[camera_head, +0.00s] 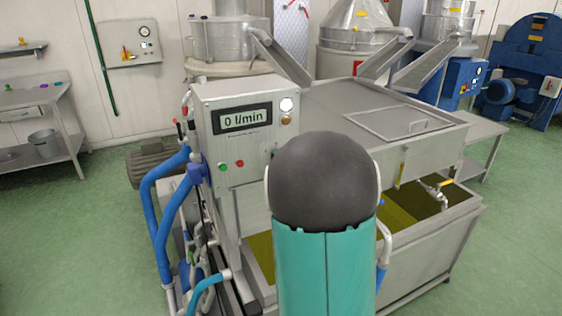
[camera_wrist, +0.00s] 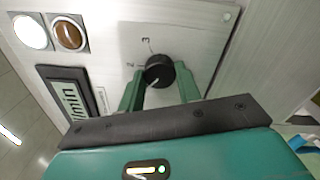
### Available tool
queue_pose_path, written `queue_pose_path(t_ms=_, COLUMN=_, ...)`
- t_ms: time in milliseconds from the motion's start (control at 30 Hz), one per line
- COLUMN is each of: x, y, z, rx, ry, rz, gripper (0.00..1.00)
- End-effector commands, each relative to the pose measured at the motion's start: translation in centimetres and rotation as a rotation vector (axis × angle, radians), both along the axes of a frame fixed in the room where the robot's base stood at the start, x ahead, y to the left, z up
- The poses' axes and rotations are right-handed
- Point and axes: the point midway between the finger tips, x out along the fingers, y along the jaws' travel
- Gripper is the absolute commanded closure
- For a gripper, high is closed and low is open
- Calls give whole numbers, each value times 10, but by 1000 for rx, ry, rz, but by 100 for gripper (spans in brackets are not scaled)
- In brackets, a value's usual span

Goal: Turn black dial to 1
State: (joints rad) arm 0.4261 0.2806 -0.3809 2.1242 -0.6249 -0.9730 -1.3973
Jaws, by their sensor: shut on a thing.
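The black dial (camera_wrist: 159,68) sits on the grey panel (camera_wrist: 200,38) in the wrist view. The figures 2 and 3 are printed beside it; no 1 can be made out. A pale line shows on the dial's lower part, towards my gripper. My gripper (camera_wrist: 159,82) has one green finger on each side of the dial and is shut on it. In the head view the control box (camera_head: 205,135) shows a display (camera_head: 242,118) reading 0 l/min. There my arm hides the dial and the gripper.
A white lamp and a brown button (camera_wrist: 69,34) lie left of the dial. In the head view, green and red buttons (camera_head: 239,163) sit low on the box. Blue hoses (camera_head: 160,215) run at its left. Steel tanks with oily liquid (camera_head: 425,205) stand right. Green floor is free at left.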

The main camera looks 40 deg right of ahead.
Motion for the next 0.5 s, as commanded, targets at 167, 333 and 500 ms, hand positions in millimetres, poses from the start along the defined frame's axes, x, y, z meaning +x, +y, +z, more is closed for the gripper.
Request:
queue_pose_path(t_ms=167, x=-1, y=0, z=-1, rx=-81, ry=26, rz=-1, gripper=89)
queue_pose_path(t_ms=333, x=-1, y=0, z=-1, rx=-124, ry=39, rz=0, gripper=89)
queue_pose_path(t_ms=500, x=-1, y=0, z=-1, rx=-138, ry=43, rz=0, gripper=89)
